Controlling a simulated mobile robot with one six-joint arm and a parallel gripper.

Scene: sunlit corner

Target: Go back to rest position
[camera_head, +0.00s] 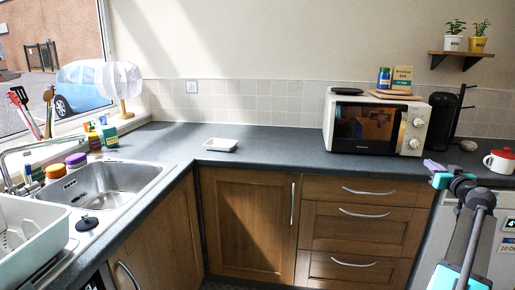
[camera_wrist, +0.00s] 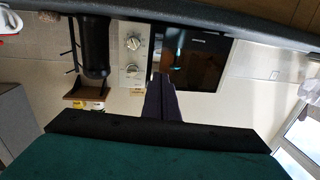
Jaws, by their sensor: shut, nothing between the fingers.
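My gripper (camera_head: 434,168) is at the right side of the head view, above the front of the counter (camera_head: 271,145), to the right of the microwave (camera_head: 376,123). Its purple fingers are shut and hold nothing. In the wrist view the closed purple fingers (camera_wrist: 161,98) show in the middle, against an upside-down picture of the room. My arm rises from the lower right of the head view.
A red-lidded white pot (camera_head: 499,162) stands right of my gripper. A black coffee machine (camera_head: 441,122) stands beside the microwave. A white dish (camera_head: 220,145) lies on otherwise clear counter. The sink (camera_head: 110,184) is at left.

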